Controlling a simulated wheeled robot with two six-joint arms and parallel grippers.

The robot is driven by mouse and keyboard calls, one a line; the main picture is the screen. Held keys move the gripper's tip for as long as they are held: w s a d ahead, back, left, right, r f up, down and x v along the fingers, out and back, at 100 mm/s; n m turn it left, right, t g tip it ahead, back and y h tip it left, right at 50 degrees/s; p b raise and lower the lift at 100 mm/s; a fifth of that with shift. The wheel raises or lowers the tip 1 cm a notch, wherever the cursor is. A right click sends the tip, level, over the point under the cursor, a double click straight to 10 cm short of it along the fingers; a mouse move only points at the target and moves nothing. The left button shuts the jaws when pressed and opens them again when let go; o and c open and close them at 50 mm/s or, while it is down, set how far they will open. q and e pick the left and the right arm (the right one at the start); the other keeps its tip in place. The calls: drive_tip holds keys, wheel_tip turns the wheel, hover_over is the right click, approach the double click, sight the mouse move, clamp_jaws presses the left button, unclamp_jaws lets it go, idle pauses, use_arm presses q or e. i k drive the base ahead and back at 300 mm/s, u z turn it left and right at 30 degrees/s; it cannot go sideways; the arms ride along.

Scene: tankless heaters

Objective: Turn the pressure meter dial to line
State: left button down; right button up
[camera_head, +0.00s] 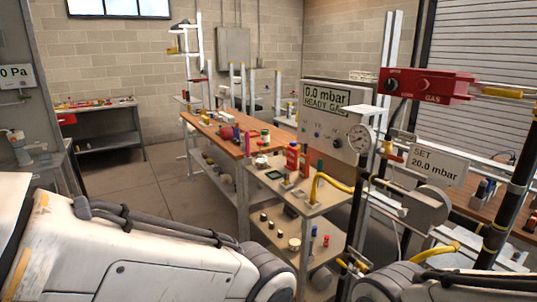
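The grey meter box (345,150) has a display (326,96) that reads "0.0 mbar READY GAS". A white sign (437,163) to the right reads "SET 20.0 mbar". A red box (430,85) marked "GAS" with small knobs sits above the sign. The gauge's needle and line are too small to read.
A yellow hose (333,183) runs near the gauge. A black pipe (505,210) stands at the right. A small shelf cart (300,208) with several small items stands below the meter box, beside a wooden-topped bench (212,129). Open floor (155,185) lies left of the bench.

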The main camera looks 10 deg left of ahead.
sight(337, 143)
drive_tip(key=z, duration=0.1)
drive_tip(key=k, duration=0.3)
drive_tip(key=u, duration=1.05)
drive_tip(key=i, duration=0.7)
drive_tip(key=z, duration=0.65)
drive_tip(key=i, duration=0.55)
drive_tip(key=z, duration=0.5)
